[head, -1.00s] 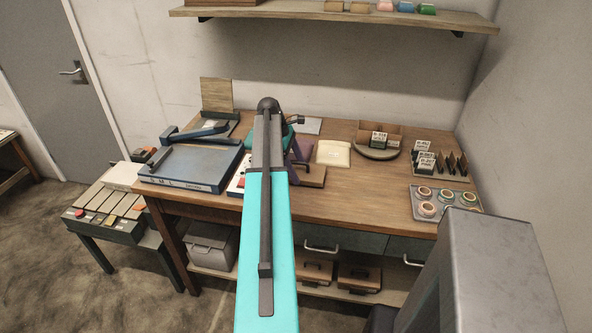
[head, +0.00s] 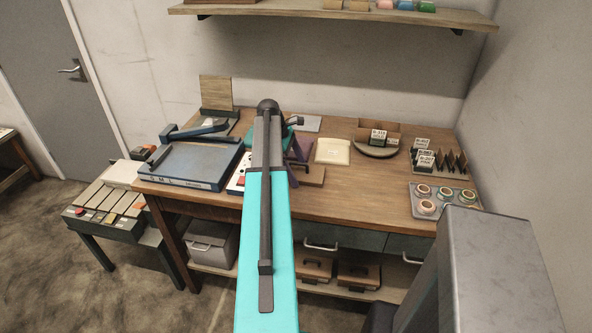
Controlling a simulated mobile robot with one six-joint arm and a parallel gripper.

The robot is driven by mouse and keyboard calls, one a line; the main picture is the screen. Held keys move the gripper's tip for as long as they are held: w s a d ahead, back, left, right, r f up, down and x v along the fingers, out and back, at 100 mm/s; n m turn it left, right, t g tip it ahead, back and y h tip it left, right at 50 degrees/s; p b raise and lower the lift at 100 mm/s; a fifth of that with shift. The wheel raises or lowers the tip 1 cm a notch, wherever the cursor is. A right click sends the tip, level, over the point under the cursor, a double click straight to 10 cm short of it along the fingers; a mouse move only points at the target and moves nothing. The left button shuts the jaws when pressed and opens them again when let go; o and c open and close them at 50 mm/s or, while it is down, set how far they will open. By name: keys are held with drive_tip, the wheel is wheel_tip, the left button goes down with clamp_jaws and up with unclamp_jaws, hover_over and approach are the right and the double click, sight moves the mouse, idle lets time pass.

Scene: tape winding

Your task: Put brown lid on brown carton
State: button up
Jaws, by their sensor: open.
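Two brown boxes stand side by side on the lower shelf under the bench, a left one (head: 314,268) and a right one (head: 358,274). Both look closed at the top, but they are small and partly shaded. I cannot tell whether either is the task's carton or lid. An open brown box-like holder (head: 372,131) stands on a round base at the back right of the bench. My teal arm reaches up across the middle of the head view, and its far end is hidden behind it. I cannot make out my gripper.
The wooden bench (head: 390,198) holds a blue flat machine (head: 190,165) at left, a cream pad (head: 332,151), card stands and a tray of tape rolls (head: 445,199) at right. A keyed side table (head: 105,205) stands left. The bench's front middle is clear.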

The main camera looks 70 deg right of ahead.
drive_tip(key=shift+r, duration=0.2)
drive_tip(key=b+v, duration=0.3)
drive_tip(key=v, duration=0.9)
idle(0.4)
